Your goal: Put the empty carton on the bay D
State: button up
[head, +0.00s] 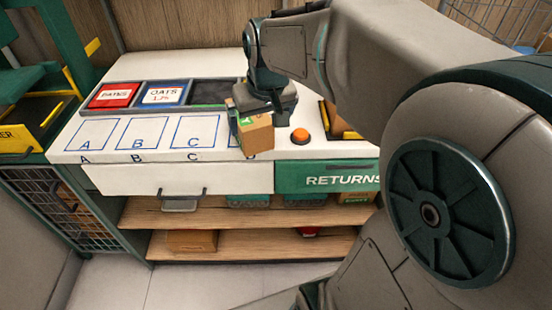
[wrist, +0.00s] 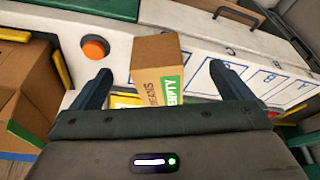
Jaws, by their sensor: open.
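The empty carton (head: 257,136) is a small brown box with a green label, and it covers most of bay D at the right end of the lettered row. In the wrist view the carton (wrist: 156,56) is between my fingers, with a gap on each side. Its green label reads "EMPTY". My gripper (head: 250,112) is open above and around it, and the fingers also show in the wrist view (wrist: 160,72). Bay D's outline is mostly hidden, and I cannot tell whether the carton fully rests on the counter.
Bays A (head: 85,134), B (head: 142,132) and C (head: 195,130) are bare. Behind them are red and blue labelled bins. An orange button (head: 300,136) is right of the carton, above the green "RETURNS" panel (head: 325,178). Larger brown boxes (wrist: 25,85) stand beyond the button.

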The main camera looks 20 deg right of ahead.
jog(key=s+f+g+p, duration=0.1)
jog(key=s+f, duration=0.3)
jog(key=s, duration=1)
jog(key=shift+m+p, duration=0.4)
jog(key=shift+p, duration=0.05)
jog(key=shift+f, duration=0.1)
